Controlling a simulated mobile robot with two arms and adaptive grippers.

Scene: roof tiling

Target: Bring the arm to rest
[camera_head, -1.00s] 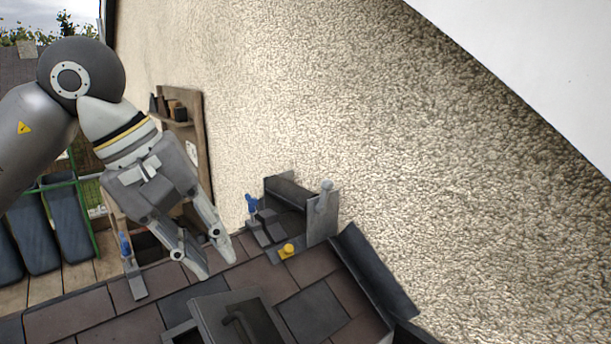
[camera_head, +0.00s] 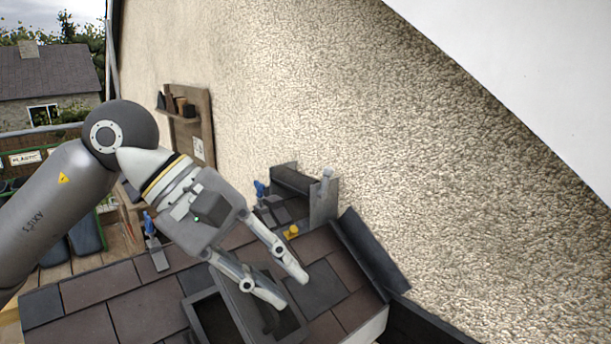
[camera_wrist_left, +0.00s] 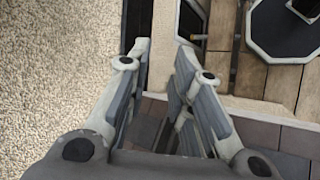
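My left gripper (camera_head: 290,288) comes in from the left in the head view and hangs over the tiled roof (camera_head: 117,318). Its two fingers are spread apart, with nothing between them. In the left wrist view the open fingers (camera_wrist_left: 160,85) frame a gap over the roof's edge. My right gripper is in neither view.
A dark roof window (camera_head: 212,318) lies below the gripper. A yellow piece (camera_head: 291,232), a blue-handled clamp (camera_head: 260,190) and an upright metal sheet (camera_head: 325,200) are near the rough wall (camera_head: 420,150). Another blue-handled clamp (camera_head: 150,228) is at the roof's far edge.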

